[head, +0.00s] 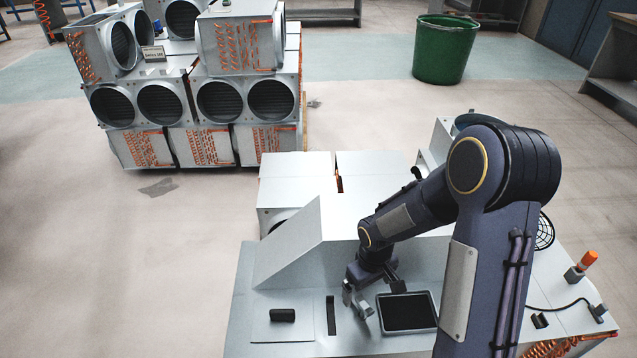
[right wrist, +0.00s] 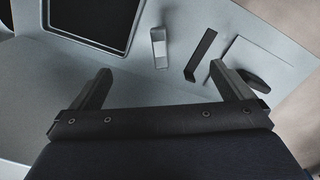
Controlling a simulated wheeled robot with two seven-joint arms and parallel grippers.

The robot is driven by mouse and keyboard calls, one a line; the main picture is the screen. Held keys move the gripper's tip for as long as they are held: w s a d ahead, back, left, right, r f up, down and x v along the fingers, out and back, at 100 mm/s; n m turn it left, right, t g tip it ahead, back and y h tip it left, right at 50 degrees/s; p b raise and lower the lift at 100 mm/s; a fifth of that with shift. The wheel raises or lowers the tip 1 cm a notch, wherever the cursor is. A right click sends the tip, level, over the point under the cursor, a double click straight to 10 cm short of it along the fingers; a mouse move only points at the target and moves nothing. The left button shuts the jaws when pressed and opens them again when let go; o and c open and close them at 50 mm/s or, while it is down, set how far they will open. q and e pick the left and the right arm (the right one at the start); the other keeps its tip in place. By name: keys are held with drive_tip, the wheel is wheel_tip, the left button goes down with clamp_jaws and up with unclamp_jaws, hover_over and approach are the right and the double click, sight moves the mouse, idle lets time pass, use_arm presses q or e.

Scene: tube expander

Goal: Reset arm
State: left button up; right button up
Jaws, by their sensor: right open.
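My right arm comes in from the right in the head view and bends down over the workbench (head: 245,300). Its right gripper (head: 374,284) is above the bench between the sloped grey panel and a dark-screened tablet (head: 407,312). In the right wrist view the gripper (right wrist: 160,70) has its two fingers wide apart with nothing held between them. A small light metal piece (right wrist: 159,47) lies beyond the fingertips on the bench, apart from them. My left gripper is not in view.
A black strip (head: 331,315) and a black block on a flat plate (head: 283,315) lie left of the gripper. An orange-topped item (head: 588,259) stands at the bench's right. Stacked fan units (head: 205,100) and a green bin (head: 445,50) are behind; open floor lies left.

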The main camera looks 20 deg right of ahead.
drive_tip(key=s+r+m+t+y, duration=0.25)
drive_tip(key=s+r, duration=0.25)
drive_tip(key=r, duration=0.8)
drive_tip(key=s+a+r+m+t+y, duration=0.1)
drive_tip(key=s+a+r+t, duration=0.1)
drive_tip(key=s+r, duration=0.3)
drive_tip(key=s+a+r+m+t, duration=0.1)
drive_tip(key=s+a+r, duration=0.15)
drive_tip(key=s, duration=0.45)
wheel_tip(320, 180, up, 14)
drive_tip(key=p, duration=1.3)
drive_tip(key=shift+d+f, duration=0.15)
drive_tip(key=shift+d, duration=0.05)
